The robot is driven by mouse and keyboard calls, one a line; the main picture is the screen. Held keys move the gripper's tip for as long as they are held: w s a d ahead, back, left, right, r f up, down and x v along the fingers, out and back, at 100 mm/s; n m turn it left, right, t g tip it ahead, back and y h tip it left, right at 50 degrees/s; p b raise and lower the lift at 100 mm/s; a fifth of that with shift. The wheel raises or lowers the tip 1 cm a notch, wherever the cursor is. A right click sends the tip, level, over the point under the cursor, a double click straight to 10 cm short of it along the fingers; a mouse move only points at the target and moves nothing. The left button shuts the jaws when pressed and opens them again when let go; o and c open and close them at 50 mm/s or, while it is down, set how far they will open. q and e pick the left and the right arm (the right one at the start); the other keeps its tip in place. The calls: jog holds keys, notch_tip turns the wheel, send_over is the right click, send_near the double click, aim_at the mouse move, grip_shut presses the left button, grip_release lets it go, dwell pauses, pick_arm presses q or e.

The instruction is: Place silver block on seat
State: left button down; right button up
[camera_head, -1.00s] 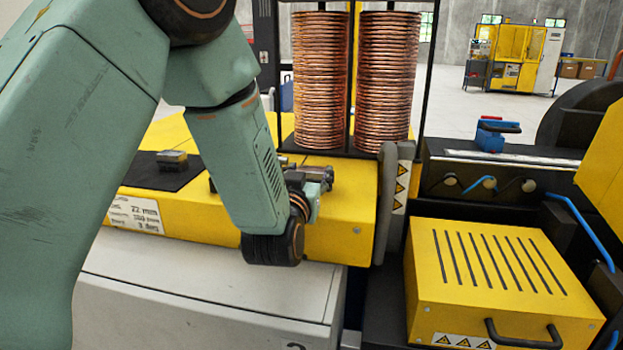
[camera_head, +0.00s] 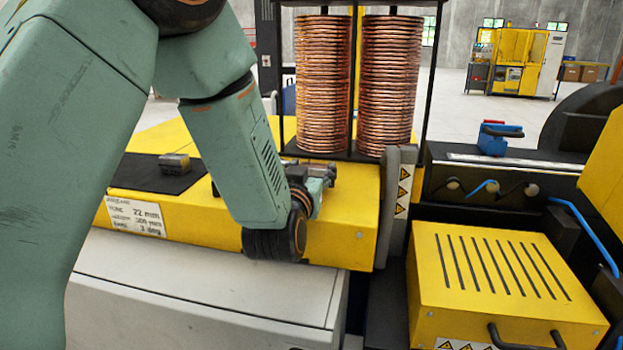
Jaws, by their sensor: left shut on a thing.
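My left gripper (camera_head: 322,172) is low over the yellow machine bed, in front of the copper coils. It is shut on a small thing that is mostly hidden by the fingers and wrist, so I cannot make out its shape. A small grey block (camera_head: 175,162) lies on the black mat (camera_head: 140,176), left of my left forearm and apart from the gripper. I cannot tell which of the two is the silver block. No seat can be clearly told apart. My right gripper is not in view.
Two copper coil stacks (camera_head: 322,90) stand in a black frame behind the gripper. A grey post with warning signs (camera_head: 398,205) rises to its right. A yellow slotted box (camera_head: 500,280) and a blue clamp-like part (camera_head: 493,138) are farther right. A white label (camera_head: 135,217) is on the bed's front.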

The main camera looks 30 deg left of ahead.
pick_arm(q)
notch_tip(320, 180, up, 9)
jog(key=shift+f, duration=0.15)
